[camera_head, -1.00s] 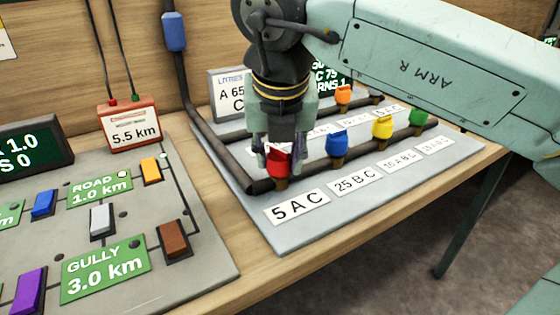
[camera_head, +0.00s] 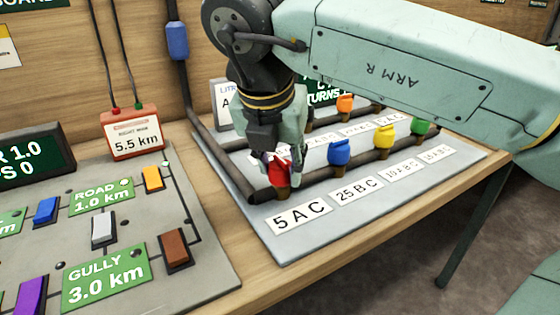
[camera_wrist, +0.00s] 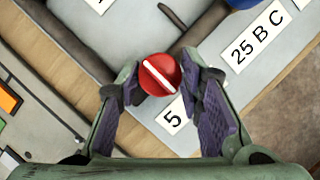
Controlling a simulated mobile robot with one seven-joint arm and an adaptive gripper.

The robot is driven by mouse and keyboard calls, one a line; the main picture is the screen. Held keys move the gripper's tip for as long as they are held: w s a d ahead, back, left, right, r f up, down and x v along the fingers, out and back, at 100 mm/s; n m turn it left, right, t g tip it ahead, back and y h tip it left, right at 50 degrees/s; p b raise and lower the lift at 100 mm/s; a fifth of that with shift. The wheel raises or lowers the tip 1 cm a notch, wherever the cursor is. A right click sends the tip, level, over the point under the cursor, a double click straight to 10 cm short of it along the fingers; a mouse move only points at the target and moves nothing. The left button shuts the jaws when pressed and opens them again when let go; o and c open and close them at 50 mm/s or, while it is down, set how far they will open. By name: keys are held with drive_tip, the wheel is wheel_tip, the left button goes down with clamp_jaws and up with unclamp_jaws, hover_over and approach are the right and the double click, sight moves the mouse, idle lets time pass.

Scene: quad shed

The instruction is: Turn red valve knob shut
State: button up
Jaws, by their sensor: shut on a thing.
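The red valve knob (camera_head: 277,172) stands on the front pipe (camera_head: 318,174), behind the label "5 A C" (camera_head: 299,217). In the wrist view the red knob (camera_wrist: 160,74) is round with a white bar across its top. The bar runs slantwise from upper left to lower right. My gripper (camera_head: 277,165) is over the knob from above, its two fingers shut on the knob's sides. In the wrist view the purple-padded fingers (camera_wrist: 162,84) stand to the left and right of the knob. My gripper hides part of the knob in the head view.
Blue (camera_head: 339,152), yellow (camera_head: 384,136) and green (camera_head: 420,126) knobs stand along the same pipe to the right. An orange knob (camera_head: 345,103) is on a pipe behind. A switch board (camera_head: 215,270) lies at left. Bare floor shows at lower right.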

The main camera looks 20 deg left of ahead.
drive_tip(key=o, duration=1.1)
drive_tip(key=shift+o, duration=0.2)
drive_tip(key=v, duration=0.7)
drive_tip(key=shift+r, duration=0.2)
drive_tip(key=shift+s+d, duration=0.1)
drive_tip(key=shift+s, duration=0.05)
